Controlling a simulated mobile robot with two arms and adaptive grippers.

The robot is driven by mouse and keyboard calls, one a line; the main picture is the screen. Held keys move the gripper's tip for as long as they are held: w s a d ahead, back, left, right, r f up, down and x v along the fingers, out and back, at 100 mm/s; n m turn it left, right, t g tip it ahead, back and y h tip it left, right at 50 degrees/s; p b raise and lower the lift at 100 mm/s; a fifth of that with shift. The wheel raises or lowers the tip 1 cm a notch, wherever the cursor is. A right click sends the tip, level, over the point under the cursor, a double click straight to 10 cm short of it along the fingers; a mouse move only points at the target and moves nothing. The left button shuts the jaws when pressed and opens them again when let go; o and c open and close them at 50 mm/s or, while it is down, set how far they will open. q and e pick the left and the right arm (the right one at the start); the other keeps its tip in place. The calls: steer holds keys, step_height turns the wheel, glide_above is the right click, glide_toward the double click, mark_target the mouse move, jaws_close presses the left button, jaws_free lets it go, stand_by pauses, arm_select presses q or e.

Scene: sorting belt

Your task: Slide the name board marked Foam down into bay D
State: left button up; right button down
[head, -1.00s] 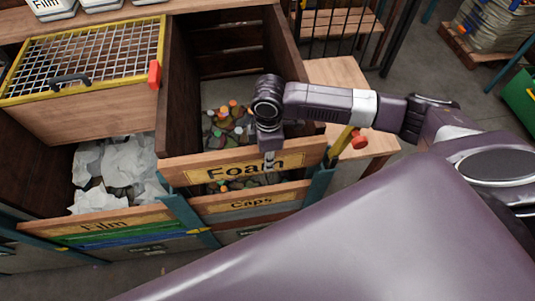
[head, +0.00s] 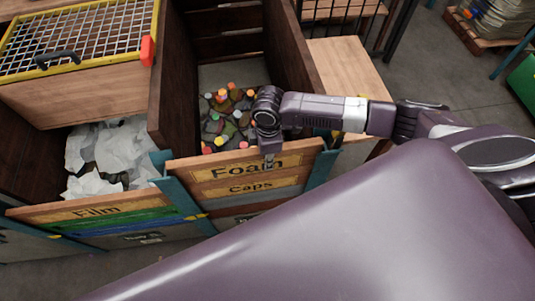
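The Foam name board (head: 205,175) is a wooden plank with a yellow label, at the front of a dark wooden bay. It lies directly above the Caps board (head: 285,182), with no clear gap between them. Its ends are at the left teal post (head: 175,188) and right teal post (head: 322,172); I cannot tell how well they sit in the slots. My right gripper (head: 268,161) is at the middle of the board's top edge, its fingers over the label, and appears shut on it. No bay letter is readable here. My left gripper is out of view.
The bay holds bottles with coloured caps (head: 228,115). Left of it, a bay with white film (head: 110,155) has a Film board (head: 50,215). A mesh-topped wooden box (head: 75,90) stands behind that. A wooden table (head: 350,75) is at the right.

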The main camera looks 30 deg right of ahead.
steer(key=shift+w+f, duration=0.1)
steer(key=shift+f, duration=0.45)
steer(key=shift+f, duration=0.15)
steer(key=shift+f+b, duration=0.4)
steer(key=shift+f, duration=0.05)
steer(key=c, duration=1.7)
jaws_free()
steer(key=shift+o, duration=0.2)
steer(key=shift+f, duration=0.15)
step_height(320, 180, up, 12)
steer(key=shift+d+r, duration=0.1)
